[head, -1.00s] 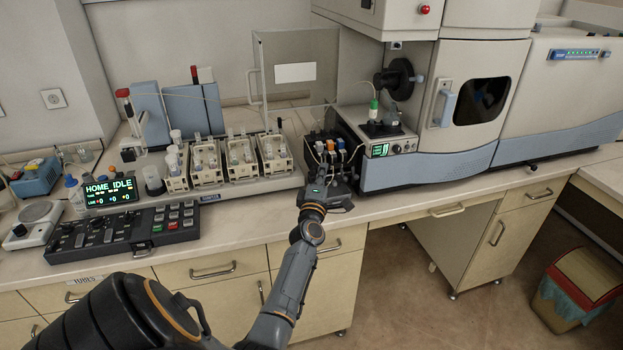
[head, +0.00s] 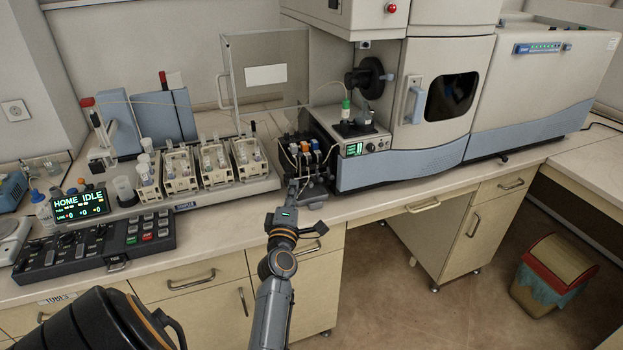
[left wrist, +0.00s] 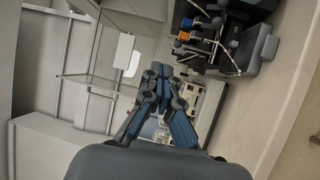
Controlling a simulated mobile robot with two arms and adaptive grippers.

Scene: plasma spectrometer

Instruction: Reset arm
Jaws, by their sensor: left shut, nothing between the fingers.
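My left arm comes in from the bottom of the head view, with its wrist just in front of the bench edge. My left gripper (head: 294,187) points away from me, in front of the small pump (head: 305,160) with its coloured clips and tubing. In the left wrist view the dark fingers of the left gripper (left wrist: 160,72) meet at the tips, with nothing between them. The pump (left wrist: 205,30) shows at the upper right there, apart from the fingers. My right gripper is in neither view.
Sample racks (head: 214,164) with cups stand left of the pump, behind a keypad console (head: 100,242) and a display reading HOME IDLE (head: 80,205). The spectrometer (head: 435,90) stands to the right. A bin (head: 550,275) is on the floor. The bench front right of the pump is clear.

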